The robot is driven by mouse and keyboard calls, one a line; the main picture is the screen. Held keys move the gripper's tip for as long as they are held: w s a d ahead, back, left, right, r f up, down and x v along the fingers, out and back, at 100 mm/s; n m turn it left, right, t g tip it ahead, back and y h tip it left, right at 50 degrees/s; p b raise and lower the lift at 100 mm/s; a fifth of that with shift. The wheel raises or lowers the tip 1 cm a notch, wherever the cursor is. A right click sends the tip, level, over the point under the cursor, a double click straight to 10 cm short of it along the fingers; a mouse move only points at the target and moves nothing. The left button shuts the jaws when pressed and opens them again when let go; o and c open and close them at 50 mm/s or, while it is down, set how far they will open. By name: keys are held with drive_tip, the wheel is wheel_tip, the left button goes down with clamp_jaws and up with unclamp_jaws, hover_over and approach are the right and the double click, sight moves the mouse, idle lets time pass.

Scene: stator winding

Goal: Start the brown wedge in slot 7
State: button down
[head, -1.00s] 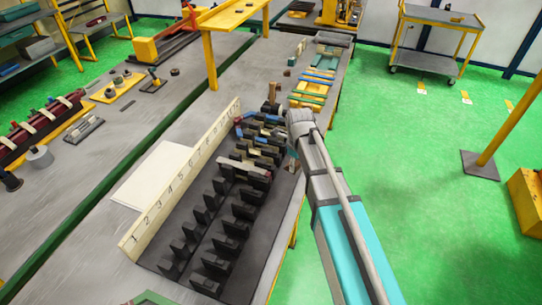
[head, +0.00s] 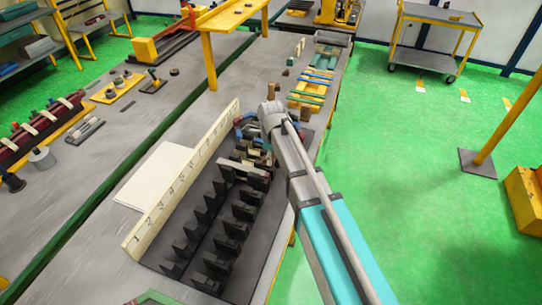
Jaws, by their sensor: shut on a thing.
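The dark stator block (head: 185,240) lies on the near bench, with two rows of black teeth and a pale number strip (head: 180,182) along its left side. Digits rise from 1 at the near end; those around 7 are too small to read surely. A pale bar (head: 240,167) lies across the teeth in the middle. Blue and red coil parts (head: 240,130) fill the far end. My gripper (head: 268,152) is over the far half of the block, mostly hidden under my wrist. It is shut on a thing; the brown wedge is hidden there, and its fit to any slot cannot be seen.
A white sheet (head: 160,175) lies left of the strip. A yellow stand (head: 212,55) rises at the back left. The near teeth are clear.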

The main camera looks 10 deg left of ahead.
sight(268, 174)
drive_tip(key=shift+f+b, duration=0.3)
drive_tip(key=shift+f, duration=0.05)
drive_tip(key=shift+f+b, duration=2.95)
drive_tip(key=shift+f, duration=0.2)
drive_tip(key=shift+w+a, duration=0.15)
drive_tip(key=shift+a, duration=0.65)
idle(0.4)
drive_tip(key=shift+c, duration=0.9)
unclamp_jaws()
